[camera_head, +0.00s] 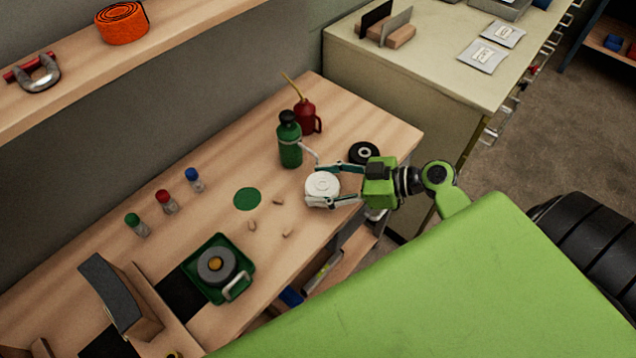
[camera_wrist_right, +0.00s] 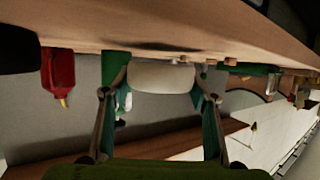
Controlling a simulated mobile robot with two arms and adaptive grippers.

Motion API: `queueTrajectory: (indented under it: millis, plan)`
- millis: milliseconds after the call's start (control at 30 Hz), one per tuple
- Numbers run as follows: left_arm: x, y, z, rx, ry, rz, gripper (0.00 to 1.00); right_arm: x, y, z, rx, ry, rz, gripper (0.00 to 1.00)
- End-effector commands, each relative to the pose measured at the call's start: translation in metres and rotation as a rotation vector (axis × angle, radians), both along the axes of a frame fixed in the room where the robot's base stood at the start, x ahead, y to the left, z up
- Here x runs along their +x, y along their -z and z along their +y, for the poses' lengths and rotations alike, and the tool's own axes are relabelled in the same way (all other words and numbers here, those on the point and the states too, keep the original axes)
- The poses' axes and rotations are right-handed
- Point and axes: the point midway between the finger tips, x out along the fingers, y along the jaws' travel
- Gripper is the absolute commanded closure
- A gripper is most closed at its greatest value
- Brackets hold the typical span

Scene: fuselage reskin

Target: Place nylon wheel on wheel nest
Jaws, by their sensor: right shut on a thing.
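The white nylon wheel (camera_head: 322,186) is held between the fingers of my right gripper (camera_head: 325,185), over the right part of the wooden bench. In the right wrist view the nylon wheel (camera_wrist_right: 162,77) sits between the two fingertips. A flat green disc (camera_head: 247,199) lies on the bench to the left of the wheel. I cannot tell which of these is the wheel nest. My left gripper is not in view.
A green bottle (camera_head: 289,143) and a red oil can (camera_head: 306,117) stand close behind the gripper. A black wheel (camera_head: 363,152) lies to its right. A green tray (camera_head: 213,295) with a grey round object and several small capped bottles (camera_head: 165,201) are farther left.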

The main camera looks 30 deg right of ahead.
Motion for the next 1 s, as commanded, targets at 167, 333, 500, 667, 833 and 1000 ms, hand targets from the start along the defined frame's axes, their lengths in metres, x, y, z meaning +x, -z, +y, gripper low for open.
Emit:
queueTrajectory:
  millis: [167, 333, 500, 667, 833, 1000]
  plan:
    - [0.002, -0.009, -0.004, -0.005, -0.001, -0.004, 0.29, 0.007, 0.012, 0.008, 0.003, 0.001, 0.001, 0.71]
    - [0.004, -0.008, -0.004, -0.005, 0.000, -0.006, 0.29, 0.007, 0.014, 0.008, 0.001, -0.001, 0.000, 0.71]
    - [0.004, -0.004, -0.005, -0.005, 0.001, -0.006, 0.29, 0.007, 0.018, 0.008, 0.000, -0.001, -0.001, 0.71]
    - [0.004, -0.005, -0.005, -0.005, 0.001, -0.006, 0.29, 0.007, 0.017, 0.008, 0.000, -0.001, 0.000, 0.30]
    - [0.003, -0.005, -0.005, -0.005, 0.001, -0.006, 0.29, 0.006, 0.017, 0.008, 0.000, -0.001, 0.000, 0.30]
    - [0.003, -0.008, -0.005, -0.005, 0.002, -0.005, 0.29, 0.006, 0.014, 0.008, 0.000, -0.001, 0.000, 0.30]
